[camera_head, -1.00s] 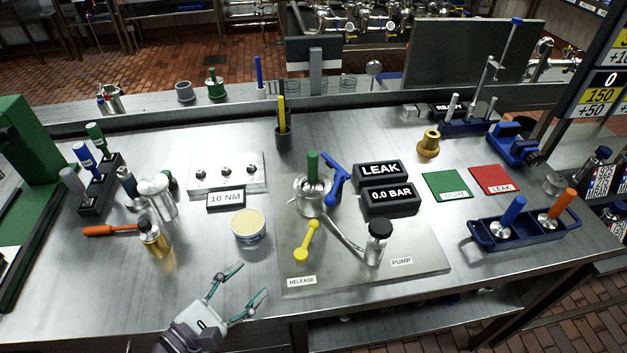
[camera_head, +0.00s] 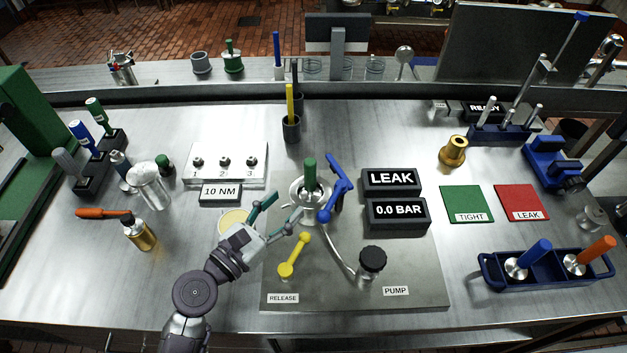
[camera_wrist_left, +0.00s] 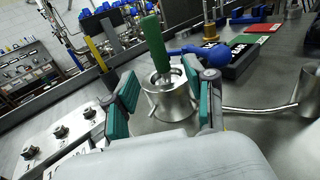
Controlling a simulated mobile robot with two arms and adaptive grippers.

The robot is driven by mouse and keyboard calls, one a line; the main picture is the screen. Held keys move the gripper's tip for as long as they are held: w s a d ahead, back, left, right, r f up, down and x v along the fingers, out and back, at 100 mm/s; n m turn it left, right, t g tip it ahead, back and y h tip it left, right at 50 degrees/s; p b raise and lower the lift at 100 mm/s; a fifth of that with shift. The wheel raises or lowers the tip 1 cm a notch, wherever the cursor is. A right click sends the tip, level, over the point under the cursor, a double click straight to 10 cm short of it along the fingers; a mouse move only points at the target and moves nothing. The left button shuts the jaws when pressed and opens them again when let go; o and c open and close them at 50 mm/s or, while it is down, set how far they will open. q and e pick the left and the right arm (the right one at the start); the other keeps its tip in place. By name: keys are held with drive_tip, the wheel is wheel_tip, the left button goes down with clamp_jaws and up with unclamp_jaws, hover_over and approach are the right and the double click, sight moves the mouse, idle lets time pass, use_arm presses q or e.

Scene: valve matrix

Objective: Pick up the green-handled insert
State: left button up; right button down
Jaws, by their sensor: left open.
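The green-handled insert (camera_head: 310,173) stands upright in a round metal fixture (camera_head: 304,211) on the grey test plate. My left gripper (camera_head: 285,215) is open, just in front and to the left of the insert, its fingers pointing at it. In the left wrist view the green handle (camera_wrist_left: 155,45) rises from the metal fixture (camera_wrist_left: 168,98), which appears between the two open teal-padded fingers (camera_wrist_left: 165,112). The fingers do not appear closed on anything. My right gripper is not in view.
A blue lever (camera_head: 337,188) stands right beside the insert. A yellow release lever (camera_head: 294,255) and the black-capped pump (camera_head: 371,264) are in front. The LEAK display (camera_head: 391,181) is to the right. A tin (camera_head: 234,219) lies partly behind my gripper.

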sight(306, 179)
use_arm(q)
drive_tip(key=x, duration=0.3)
drive_tip(key=shift+w+d, duration=0.25)
drive_tip(key=shift+w, duration=0.1)
drive_tip(key=shift+w+d+p, duration=0.15)
drive_tip(key=shift+w+p, duration=0.05)
drive_tip(key=shift+p, duration=0.1)
drive_tip(key=x, duration=0.2)
drive_tip(key=r+p+x, duration=0.1)
drive_tip(key=x, duration=0.1)
drive_tip(key=shift+w, duration=0.2)
drive_tip(key=shift+w+d+f, duration=0.15)
drive_tip(key=shift+w+d, duration=0.15)
drive_tip(key=shift+w, duration=0.05)
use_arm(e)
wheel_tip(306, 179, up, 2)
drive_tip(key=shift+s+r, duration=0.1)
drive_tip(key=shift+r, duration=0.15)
use_arm(q)
drive_tip(key=shift+s, duration=0.1)
drive_tip(key=shift+c, duration=0.2)
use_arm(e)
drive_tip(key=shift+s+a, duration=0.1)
use_arm(q)
drive_tip(key=shift+a, duration=0.1)
drive_tip(key=shift+c, duration=1.3)
clamp_jaws()
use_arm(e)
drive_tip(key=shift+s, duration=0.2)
